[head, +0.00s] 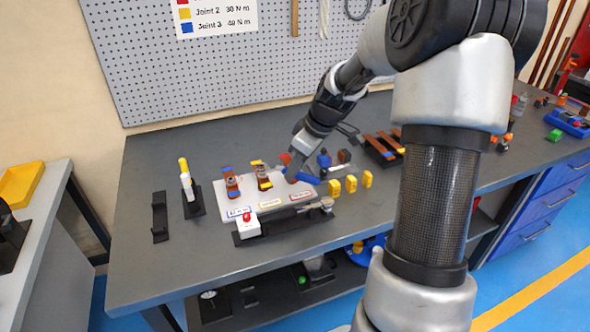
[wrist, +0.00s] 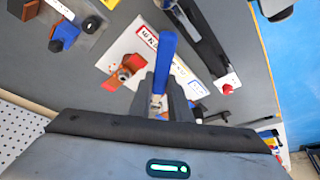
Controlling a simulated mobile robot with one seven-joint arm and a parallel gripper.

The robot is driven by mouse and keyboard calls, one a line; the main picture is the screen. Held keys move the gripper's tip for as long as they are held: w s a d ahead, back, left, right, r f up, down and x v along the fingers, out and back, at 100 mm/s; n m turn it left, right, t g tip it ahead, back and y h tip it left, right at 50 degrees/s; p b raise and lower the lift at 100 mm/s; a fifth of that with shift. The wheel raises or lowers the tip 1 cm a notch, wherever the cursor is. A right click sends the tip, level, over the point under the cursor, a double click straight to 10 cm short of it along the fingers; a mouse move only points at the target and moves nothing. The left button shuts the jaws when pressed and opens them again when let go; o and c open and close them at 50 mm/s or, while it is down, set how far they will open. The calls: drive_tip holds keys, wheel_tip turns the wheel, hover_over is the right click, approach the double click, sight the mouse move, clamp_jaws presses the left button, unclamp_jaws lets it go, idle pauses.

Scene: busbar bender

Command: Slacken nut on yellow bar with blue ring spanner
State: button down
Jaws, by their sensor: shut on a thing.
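The bar with yellow ends (head: 262,176) stands in the middle of the white board (head: 222,208) in the head view, with a nut on it. My gripper (head: 302,158) is to its right, close to the red-marked bar. It is shut on the blue spanner (head: 308,178), which also shows between the fingers in the wrist view (wrist: 163,58). The spanner appears apart from the yellow bar. An orange-brown bar with a nut (wrist: 125,73) lies left of the spanner in the wrist view. The spanner's ring is not clearly visible, and my gripper hides the lower middle of that view.
A bar with blue ends (head: 231,182) stands at the board's left. A long black tool with a white box and red button (head: 247,218) lies along the front. Several yellow blocks (head: 351,184) stand to the right. A yellow-topped upright tool (head: 186,178) stands left.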

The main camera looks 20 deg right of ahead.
drive_tip(key=shift+r+p, duration=0.95)
drive_tip(key=shift+r, duration=0.75)
